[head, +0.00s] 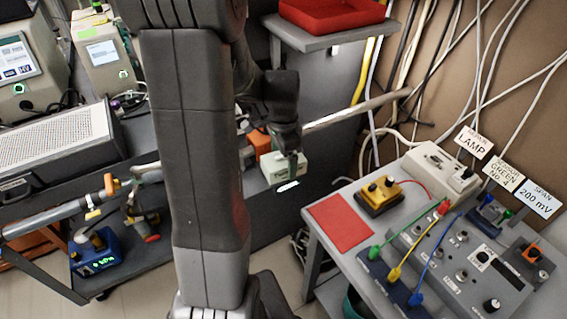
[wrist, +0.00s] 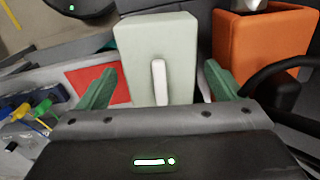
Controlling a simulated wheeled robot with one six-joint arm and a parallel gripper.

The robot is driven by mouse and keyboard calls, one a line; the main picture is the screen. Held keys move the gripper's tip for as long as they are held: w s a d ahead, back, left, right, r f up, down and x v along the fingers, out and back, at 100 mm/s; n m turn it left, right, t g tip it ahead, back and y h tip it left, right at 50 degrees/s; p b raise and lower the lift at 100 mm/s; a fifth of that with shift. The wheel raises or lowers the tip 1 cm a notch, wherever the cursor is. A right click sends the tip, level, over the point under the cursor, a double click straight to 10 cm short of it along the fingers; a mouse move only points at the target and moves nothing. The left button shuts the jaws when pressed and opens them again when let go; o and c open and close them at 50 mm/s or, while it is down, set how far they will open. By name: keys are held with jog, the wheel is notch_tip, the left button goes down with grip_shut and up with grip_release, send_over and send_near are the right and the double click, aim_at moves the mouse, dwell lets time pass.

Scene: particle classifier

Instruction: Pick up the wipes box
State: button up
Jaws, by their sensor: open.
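The wipes box (head: 284,170) is a pale greenish-white box standing on the grey lower shelf, partly hidden by my gripper in the head view. In the wrist view the wipes box (wrist: 135,45) is upright in the picture, with a white strip on its near face. My gripper (wrist: 161,67) is open, with one green finger on each side of the box. A gap shows at each finger, so the jaws are not closed on it. In the head view my gripper (head: 293,158) hangs at the top of the box.
An orange container (wrist: 265,55) stands close to the right of the box in the wrist view. A long pale pipe (head: 345,112) runs behind my gripper. A red tray (head: 330,15) sits above. A bench with a red mat (head: 340,222) and instruments stands right.

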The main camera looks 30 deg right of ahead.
jog(key=shift+f, duration=0.95)
jog(key=c, duration=1.2)
jog(key=shift+c, duration=0.2)
jog(key=shift+r, duration=0.15)
